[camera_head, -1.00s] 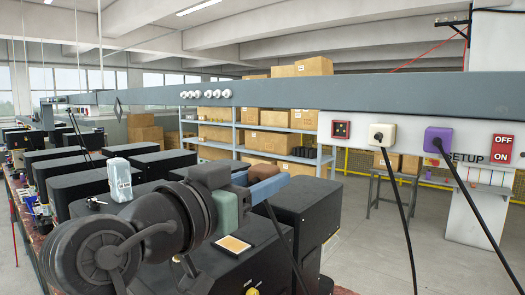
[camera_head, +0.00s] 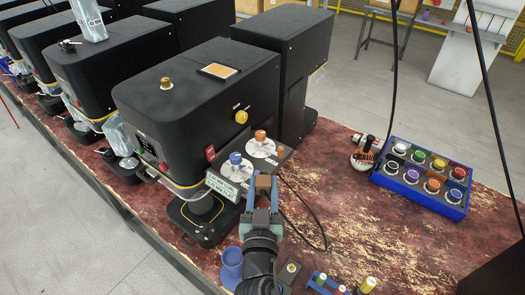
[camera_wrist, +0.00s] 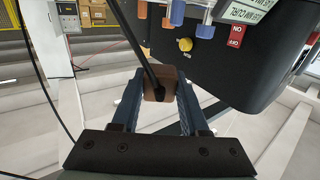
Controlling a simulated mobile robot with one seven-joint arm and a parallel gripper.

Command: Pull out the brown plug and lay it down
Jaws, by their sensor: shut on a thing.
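The brown plug (camera_head: 263,183) is a small brown block. My gripper (camera_head: 262,192) has its blue fingers shut on it, in front of the black seamer and over the worktable. In the wrist view the plug (camera_wrist: 160,86) sits between the fingertips (camera_wrist: 160,92), with a black cord (camera_wrist: 133,35) running up from it. The plug is out of any socket. The head view does not clearly show how high it is above the table.
The black seamer (camera_head: 200,95) with knobs and a small display stands close behind my gripper. A blue tray of coloured knobs (camera_head: 405,205) is at right. A blue cup (camera_head: 231,268) and small coloured parts are in front. The reddish table (camera_head: 350,235) has bare room between.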

